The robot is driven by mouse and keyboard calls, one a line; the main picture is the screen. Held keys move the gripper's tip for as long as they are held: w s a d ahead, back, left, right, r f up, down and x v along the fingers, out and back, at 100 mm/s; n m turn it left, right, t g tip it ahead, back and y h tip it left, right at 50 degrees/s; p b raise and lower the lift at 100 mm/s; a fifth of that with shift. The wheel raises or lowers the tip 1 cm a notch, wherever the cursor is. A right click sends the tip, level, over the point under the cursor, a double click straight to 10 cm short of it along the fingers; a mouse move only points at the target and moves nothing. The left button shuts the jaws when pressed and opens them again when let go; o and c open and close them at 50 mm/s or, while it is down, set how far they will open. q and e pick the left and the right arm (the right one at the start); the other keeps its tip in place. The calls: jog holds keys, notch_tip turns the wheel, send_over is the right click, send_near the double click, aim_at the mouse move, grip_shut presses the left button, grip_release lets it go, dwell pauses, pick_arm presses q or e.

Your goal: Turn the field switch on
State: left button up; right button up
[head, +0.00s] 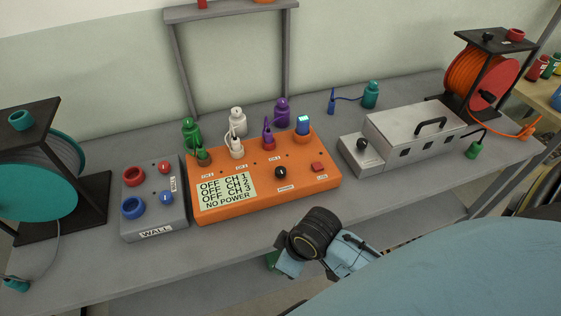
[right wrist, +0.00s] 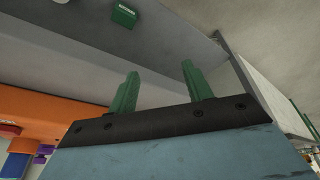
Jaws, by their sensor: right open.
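An orange control box (head: 263,183) stands on the bench with a black knob (head: 281,173) and a red button (head: 318,167). Its screen (head: 226,190) reads OFF CH 1, OFF CH 2, OFF CH 3, NO POWER. A grey metal box (head: 414,128) to its right carries another black knob (head: 362,146). I cannot read which control is labelled field. My right gripper (right wrist: 160,88) is open and empty, its green fingers apart. In the head view it is near the bench's front edge, mostly hidden by its wrist, apart from both boxes. My left gripper is not in view.
A WALL box (head: 154,216) with red and blue sockets stands left of the orange box. A teal reel (head: 40,180) and an orange reel (head: 484,75) flank the bench. Plugs and bottles crowd the orange box's back. Bench front (head: 225,240) is clear.

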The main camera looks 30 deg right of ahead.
jog(key=w+r+n, duration=0.1)
jog(key=w+n, duration=0.1)
jog(key=w+a+r+n, duration=0.1)
jog(key=w+n, duration=0.1)
jog(key=w, duration=0.1)
jog(key=w+r+n, duration=0.2)
jog(key=n, duration=0.1)
jog(key=shift+w+a+g+y, duration=0.3)
jog(key=shift+w+g+y, duration=0.05)
jog(key=shift+g+y, duration=0.05)
jog(key=w+d+r+n, duration=0.2)
jog(key=w+r+n, duration=0.2)
jog(key=w, duration=0.1)
notch_tip(320, 180, up, 11)
jog(key=n+g+h+p, duration=0.2)
jog(key=n, duration=0.5)
send_over(281, 169)
notch_tip(281, 169, down, 13)
jog(key=shift+b, duration=0.5)
jog(key=c, duration=1)
